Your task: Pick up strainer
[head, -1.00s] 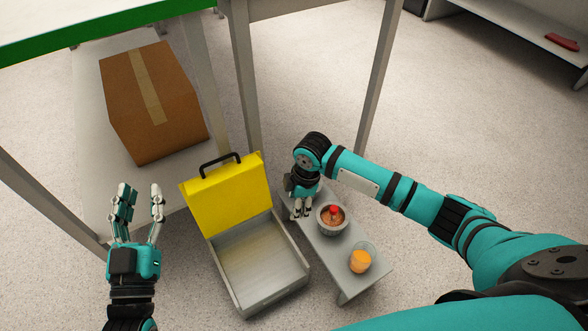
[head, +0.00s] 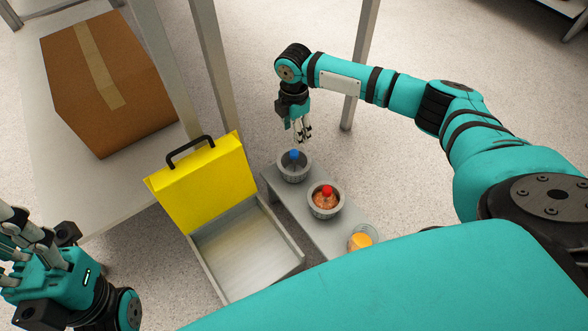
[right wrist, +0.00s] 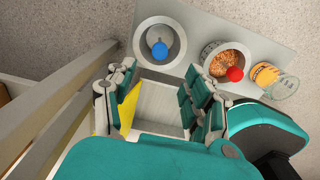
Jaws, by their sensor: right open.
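A grey round bowl with a blue knob (head: 294,165) stands at the far end of a low grey bench. It also shows in the right wrist view (right wrist: 159,45). A second grey bowl with a red knob (head: 325,200) and orange-brown pulp stands beside it. I cannot tell from these frames which one is the strainer. My right gripper (head: 303,138) is open and empty, pointing down just above and behind the blue-knobbed bowl. Its spread fingers show in the right wrist view (right wrist: 158,78). My left gripper (head: 22,236) is cut off at the left edge, its fingers partly hidden.
An open case with a yellow lid (head: 203,187) lies left of the bench. A cardboard box (head: 108,85) sits on a shelf. Table legs (head: 213,65) rise behind.

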